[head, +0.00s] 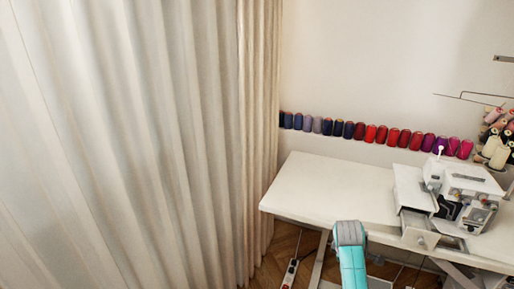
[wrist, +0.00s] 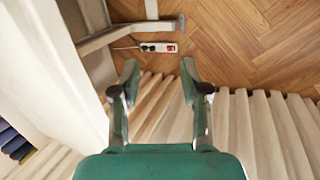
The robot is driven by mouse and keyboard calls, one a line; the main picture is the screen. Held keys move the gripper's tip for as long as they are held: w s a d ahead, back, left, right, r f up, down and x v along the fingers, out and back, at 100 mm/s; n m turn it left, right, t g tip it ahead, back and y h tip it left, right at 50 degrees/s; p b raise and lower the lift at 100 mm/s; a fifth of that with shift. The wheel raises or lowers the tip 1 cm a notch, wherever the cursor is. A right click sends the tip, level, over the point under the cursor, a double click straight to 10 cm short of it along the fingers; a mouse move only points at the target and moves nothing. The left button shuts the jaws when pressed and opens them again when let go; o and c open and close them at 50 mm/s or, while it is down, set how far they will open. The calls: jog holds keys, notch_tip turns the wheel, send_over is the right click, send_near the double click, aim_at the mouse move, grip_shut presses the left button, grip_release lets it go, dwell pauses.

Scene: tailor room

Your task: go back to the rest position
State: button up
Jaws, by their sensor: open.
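Wooden floor and the lower edge of the curtain show between and beyond the fingers. In the head view a turquoise and grey part of my arm stands at the bottom, in front of the white table (head: 325,187). My gripper's fingers cannot be made out in the head view.
A pale curtain (head: 120,140) fills the left side. A white sewing machine (head: 468,185) stands on the table's right part. Coloured thread spools (head: 370,133) line the wall. A power strip (head: 289,273) lies on the floor and also shows in the wrist view (wrist: 158,47).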

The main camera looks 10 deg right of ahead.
jog(key=s+a+f+m+t, duration=0.25)
jog(key=s+a+f, duration=0.35)
jog(key=s+f, duration=0.45)
jog(key=s+a+f+m+t+y, duration=0.1)
jog(key=s+a+f+t, duration=0.15)
jog(key=s, duration=0.45)
jog(key=s+a+f+m+t, duration=0.1)
jog(key=s+a, duration=0.3)
jog(key=s, duration=0.3)
jog(key=s+a+r+m+t+y, duration=0.1)
jog(key=s+a+r+m+t, duration=0.2)
jog(key=s+r, duration=0.8)
jog(key=s+a+r+m+t+y, duration=0.1)
jog(key=s+a+r+m+t, duration=0.1)
jog(key=s+r, duration=1)
jog(key=s+a+m, duration=0.1)
jog(key=s, duration=0.1)
jog(key=shift+s+a+t, duration=0.35)
jog(key=shift+a+t, duration=0.05)
jog(key=shift+r, duration=0.1)
